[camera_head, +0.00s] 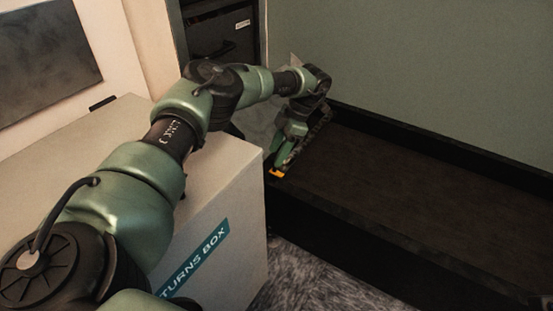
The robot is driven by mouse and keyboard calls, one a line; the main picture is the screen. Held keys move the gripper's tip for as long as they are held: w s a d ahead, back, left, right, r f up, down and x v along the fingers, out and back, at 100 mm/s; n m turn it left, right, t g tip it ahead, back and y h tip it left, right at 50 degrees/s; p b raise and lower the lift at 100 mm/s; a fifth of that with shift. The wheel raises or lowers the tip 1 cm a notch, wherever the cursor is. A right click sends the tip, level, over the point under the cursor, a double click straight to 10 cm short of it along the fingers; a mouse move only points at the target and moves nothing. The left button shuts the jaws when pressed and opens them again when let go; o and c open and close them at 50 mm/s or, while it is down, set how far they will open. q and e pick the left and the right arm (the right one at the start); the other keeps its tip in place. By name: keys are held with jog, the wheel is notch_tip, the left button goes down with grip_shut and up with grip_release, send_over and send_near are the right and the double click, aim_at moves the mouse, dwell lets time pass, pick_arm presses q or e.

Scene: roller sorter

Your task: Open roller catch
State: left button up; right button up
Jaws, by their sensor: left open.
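My left arm comes in from the lower left and reaches over a pale box. The gripper is open. I cannot make out a catch; the gripper and wrist cover that corner, and the picture is too dark there to tell whether the gripper touches anything. My right gripper is not in view.
The pale returns box (245,215) with a blue label stands left of the sorter, under my arm. A dark drawer cabinet (222,35) stands behind. A green-grey wall (430,60) runs along the back. Carpeted floor (310,285) shows at the bottom.

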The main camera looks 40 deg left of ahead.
pick_arm(q)
jog(key=shift+s+a+f, duration=0.15)
jog(key=shift+s+f, duration=0.05)
jog(key=shift+f, duration=0.45)
grip_shut()
dwell(1.0)
